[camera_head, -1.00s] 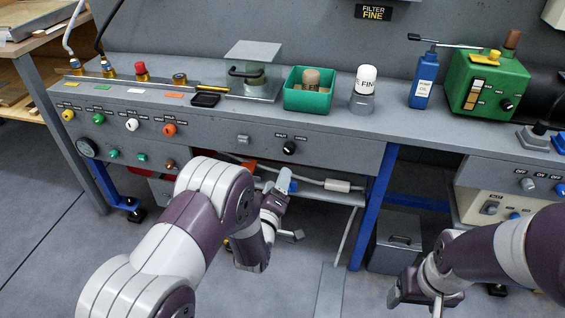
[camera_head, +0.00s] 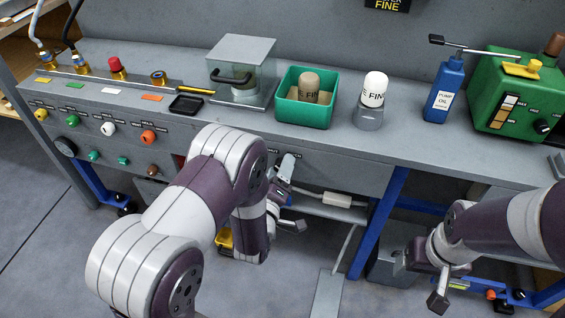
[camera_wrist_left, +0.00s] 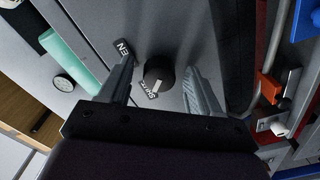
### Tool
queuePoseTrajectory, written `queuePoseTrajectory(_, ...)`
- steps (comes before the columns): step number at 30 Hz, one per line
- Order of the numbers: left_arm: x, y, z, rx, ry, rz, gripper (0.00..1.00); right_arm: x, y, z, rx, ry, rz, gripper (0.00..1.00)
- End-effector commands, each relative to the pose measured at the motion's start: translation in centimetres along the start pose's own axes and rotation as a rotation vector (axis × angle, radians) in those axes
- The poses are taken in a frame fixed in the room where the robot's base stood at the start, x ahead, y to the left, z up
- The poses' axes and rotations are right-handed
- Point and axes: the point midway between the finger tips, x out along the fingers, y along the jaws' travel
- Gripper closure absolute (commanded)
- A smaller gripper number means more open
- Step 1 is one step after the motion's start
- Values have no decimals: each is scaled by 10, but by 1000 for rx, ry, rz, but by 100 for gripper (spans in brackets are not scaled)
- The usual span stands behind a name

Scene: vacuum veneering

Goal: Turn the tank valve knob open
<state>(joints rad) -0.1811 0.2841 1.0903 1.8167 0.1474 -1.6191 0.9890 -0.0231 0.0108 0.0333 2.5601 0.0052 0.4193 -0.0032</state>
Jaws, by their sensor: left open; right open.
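The tank valve knob (camera_wrist_left: 158,72) is a round black knob with a white mark, on the grey bench front. In the left wrist view its mark is on the side of the "SHUT" lettering; another label, partly cut off, reads "EN". My left gripper (camera_wrist_left: 160,80) is open, with one finger on each side of the knob; I cannot tell whether they touch it. In the head view my left gripper (camera_head: 287,172) is at the bench front and the knob is hidden behind it. My right gripper (camera_head: 432,275) is open and empty, low at the right.
On the bench top stand a green bin (camera_head: 305,112), a white-capped jar (camera_head: 371,105), a blue oil bottle (camera_head: 443,90) and a green pump (camera_head: 513,88). A shelf with a cable (camera_head: 325,198) lies under the bench. A blue leg (camera_head: 381,215) stands right of my left gripper.

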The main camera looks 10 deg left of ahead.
Motion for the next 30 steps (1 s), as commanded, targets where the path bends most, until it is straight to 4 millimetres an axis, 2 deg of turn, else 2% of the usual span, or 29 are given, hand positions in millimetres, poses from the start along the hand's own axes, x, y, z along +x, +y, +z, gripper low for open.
queuePoseTrajectory(5,0,0,0,0,0,0,37,0,0,0,0,0,0,23)
queuePoseTrajectory(10,0,0,0,0,0,0,89,0,0,0,0,0,0,23)
queuePoseTrajectory(11,0,0,0,0,0,0,93,0,0,0,0,0,0,23)
queuePoseTrajectory(21,0,0,0,42,0,0,93,-1,0,0,0,0,0,23)
queuePoseTrajectory(30,0,1,-1,243,0,0,93,-6,0,-1,0,0,0,23)
